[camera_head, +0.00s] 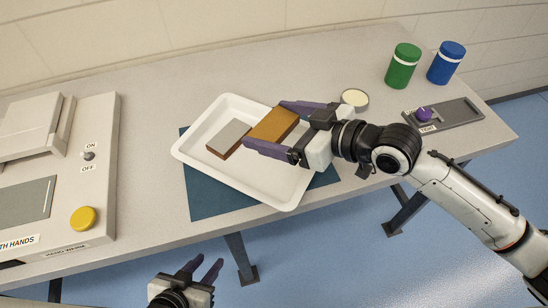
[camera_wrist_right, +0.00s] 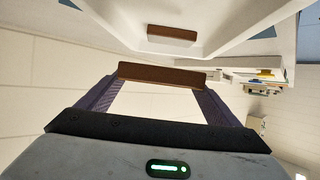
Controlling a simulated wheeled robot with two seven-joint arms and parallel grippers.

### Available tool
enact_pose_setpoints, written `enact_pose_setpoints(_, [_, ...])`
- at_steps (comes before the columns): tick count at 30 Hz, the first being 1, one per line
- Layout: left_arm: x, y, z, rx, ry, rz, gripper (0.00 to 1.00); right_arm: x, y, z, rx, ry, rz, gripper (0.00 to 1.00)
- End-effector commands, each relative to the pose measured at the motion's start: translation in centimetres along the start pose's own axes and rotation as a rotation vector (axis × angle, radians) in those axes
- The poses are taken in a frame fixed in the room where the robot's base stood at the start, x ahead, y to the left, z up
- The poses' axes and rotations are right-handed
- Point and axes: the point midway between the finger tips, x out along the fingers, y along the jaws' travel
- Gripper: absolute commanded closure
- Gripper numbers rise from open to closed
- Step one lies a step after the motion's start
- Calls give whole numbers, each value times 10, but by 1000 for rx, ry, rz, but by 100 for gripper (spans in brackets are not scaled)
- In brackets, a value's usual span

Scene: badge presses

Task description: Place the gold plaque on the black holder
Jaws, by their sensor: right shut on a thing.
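The gold plaque (camera_head: 274,125), a flat block with a gold top and brown sides, is between the fingers of my right gripper (camera_head: 264,125). The gripper is shut on it, over the white tray (camera_head: 283,200). In the right wrist view the plaque's brown edge (camera_wrist_right: 162,75) spans the two purple fingers. A second block with a grey top (camera_head: 229,138) lies in the tray, just left of the held plaque; its brown side also shows in the wrist view (camera_wrist_right: 172,36). My left gripper (camera_head: 208,264) is open and empty, in front of the table. I cannot clearly identify a black holder.
A dark grey fixture (camera_head: 455,113) with a purple knob (camera_head: 424,115) is at the right. A green jar (camera_head: 403,66), a blue jar (camera_head: 446,63) and a round tin (camera_head: 354,99) stand behind. A press (camera_head: 100,190) with a yellow button (camera_head: 83,218) is left. The tray sits on a blue mat (camera_head: 205,203).

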Motion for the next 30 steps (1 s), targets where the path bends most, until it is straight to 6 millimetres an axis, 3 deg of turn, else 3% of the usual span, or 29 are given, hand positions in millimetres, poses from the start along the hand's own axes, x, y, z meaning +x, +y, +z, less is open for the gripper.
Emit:
enact_pose_setpoints(19, [3, 0, 3, 0, 0, 0, 67, 34, 0, 81, 2, -2, 0, 40])
enact_pose_setpoints(30, [4, 0, 4, 0, 0, 0, 67, 37, 0, 88, 1, 1, 1, 40])
